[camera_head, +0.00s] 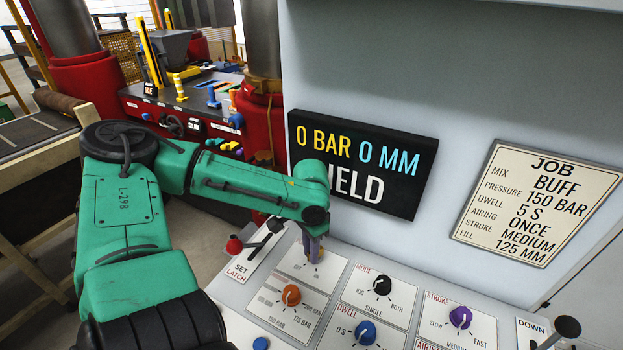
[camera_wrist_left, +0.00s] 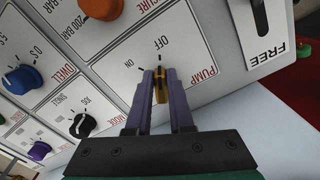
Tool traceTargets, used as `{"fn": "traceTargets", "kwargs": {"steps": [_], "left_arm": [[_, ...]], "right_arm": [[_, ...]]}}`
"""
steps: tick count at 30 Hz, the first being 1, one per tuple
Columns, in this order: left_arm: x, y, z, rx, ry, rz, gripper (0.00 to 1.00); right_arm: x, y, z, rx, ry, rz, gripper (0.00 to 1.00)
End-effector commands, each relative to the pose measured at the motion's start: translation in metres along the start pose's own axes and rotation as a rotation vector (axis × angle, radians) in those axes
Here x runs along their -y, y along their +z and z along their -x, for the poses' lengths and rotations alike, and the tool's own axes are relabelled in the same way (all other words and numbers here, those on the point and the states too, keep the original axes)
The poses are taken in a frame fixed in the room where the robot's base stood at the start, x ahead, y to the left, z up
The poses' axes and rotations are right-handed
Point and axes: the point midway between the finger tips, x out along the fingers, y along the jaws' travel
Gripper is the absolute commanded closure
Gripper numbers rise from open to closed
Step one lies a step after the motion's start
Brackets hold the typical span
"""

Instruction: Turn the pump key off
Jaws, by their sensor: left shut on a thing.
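The pump key (camera_wrist_left: 160,88) is a small yellow handle on the white PUMP plate (camera_wrist_left: 195,50) of the control panel, with ON and OFF printed beside it. My left gripper (camera_wrist_left: 159,80) has its two purple fingers on either side of the key and is shut on it. In the head view, the left gripper (camera_head: 313,250) reaches down to the panel, and the fingers mostly hide the key. The key's narrow end seems to lie toward the OFF side in the wrist view, but its exact setting is hard to tell. My right gripper is not in view.
Close by are the orange pressure knob (camera_head: 291,295), black mode knob (camera_head: 382,285), blue dwell knob (camera_head: 365,333) and purple stroke knob (camera_head: 460,317). A red-tipped lever (camera_head: 234,246) stands left of the plate. A display (camera_head: 360,165) reads 0 BAR, 0 MM above.

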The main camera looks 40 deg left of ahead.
Motion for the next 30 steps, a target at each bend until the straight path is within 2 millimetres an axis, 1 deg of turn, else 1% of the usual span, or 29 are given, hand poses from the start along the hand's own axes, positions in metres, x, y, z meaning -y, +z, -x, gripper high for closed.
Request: {"fn": "traceTargets", "kwargs": {"steps": [7,19,20,21,22,30], "left_arm": [[0.0012,-0.0009,0.0006,-0.003,-0.001,-0.054,1.00],[0.0011,-0.0010,0.0008,-0.003,-0.002,-0.061,1.00],[0.0011,-0.0010,0.0007,-0.003,-0.002,-0.061,0.72],[0.0011,-0.0009,0.0007,-0.003,-0.002,-0.061,0.57],[0.0011,-0.0009,0.0007,-0.003,-0.001,-0.061,0.50],[0.0009,-0.0004,0.0004,-0.001,-0.001,-0.060,0.50]], "right_arm": [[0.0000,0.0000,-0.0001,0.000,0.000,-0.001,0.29],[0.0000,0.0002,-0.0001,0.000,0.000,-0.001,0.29],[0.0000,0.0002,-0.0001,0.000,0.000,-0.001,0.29],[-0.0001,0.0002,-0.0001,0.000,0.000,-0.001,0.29],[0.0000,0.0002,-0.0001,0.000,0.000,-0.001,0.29],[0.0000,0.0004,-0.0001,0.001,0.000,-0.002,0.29]]}}
